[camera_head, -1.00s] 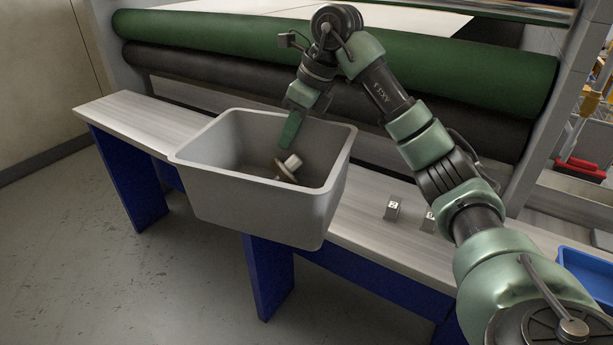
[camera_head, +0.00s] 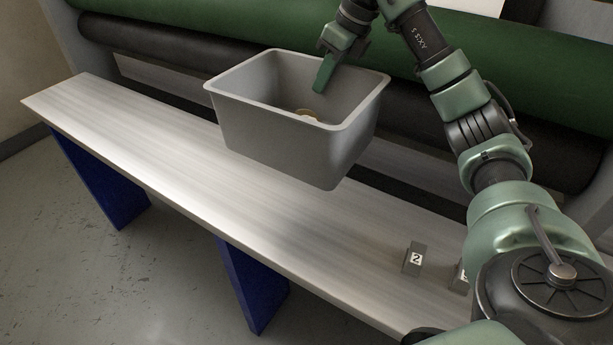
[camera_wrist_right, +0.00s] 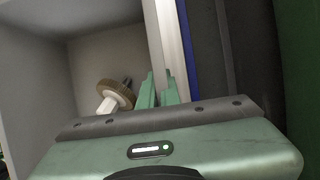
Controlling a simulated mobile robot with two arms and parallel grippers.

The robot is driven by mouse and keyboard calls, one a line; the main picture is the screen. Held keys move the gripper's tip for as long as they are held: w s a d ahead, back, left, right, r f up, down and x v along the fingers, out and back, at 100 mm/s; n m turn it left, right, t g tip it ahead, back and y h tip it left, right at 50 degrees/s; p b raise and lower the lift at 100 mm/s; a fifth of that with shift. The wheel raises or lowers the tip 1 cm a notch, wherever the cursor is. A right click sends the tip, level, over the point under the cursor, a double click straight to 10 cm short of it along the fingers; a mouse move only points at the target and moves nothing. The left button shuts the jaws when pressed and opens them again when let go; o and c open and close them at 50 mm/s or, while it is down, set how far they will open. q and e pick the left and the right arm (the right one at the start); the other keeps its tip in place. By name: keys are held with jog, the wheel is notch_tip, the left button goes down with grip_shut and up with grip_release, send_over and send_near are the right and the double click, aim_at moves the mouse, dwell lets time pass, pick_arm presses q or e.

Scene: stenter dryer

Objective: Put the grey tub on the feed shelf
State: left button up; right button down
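The grey tub (camera_head: 285,140) appears raised over the long pale shelf (camera_head: 150,150), close to the rollers behind it. My right gripper (camera_head: 325,72) is at the tub's far rim, with one finger visible inside the tub. In the right wrist view the fingers (camera_wrist_right: 159,90) are close together with the tub's rim (camera_wrist_right: 157,35) between them. A brown, wheel-like part (camera_wrist_right: 116,93) with a pale block lies in the tub; its top (camera_head: 306,114) shows in the head view. My left gripper is not in view.
A block marked 2 (camera_head: 415,258) and another partly hidden block (camera_head: 459,278) stand on the shelf's right part. Green (camera_head: 220,30) and black (camera_head: 150,60) rollers run behind the shelf. The shelf's left part is bare.

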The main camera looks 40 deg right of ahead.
aim_at(322, 121)
jog(key=f, duration=0.6)
jog(key=shift+s+a+f, duration=0.15)
jog(key=shift+s+a, duration=0.1)
jog(key=shift+s, duration=0.05)
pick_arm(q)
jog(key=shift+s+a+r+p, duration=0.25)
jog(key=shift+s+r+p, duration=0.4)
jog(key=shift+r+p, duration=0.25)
pick_arm(e)
notch_tip(322, 121, down, 13)
jog(key=shift+w+d, duration=0.15)
jog(key=c, duration=1.9)
grip_release()
jog(key=shift+c, duration=0.2)
jog(key=o, duration=0.3)
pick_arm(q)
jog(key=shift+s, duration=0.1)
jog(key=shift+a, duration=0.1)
pick_arm(e)
jog(key=shift+r, duration=0.25)
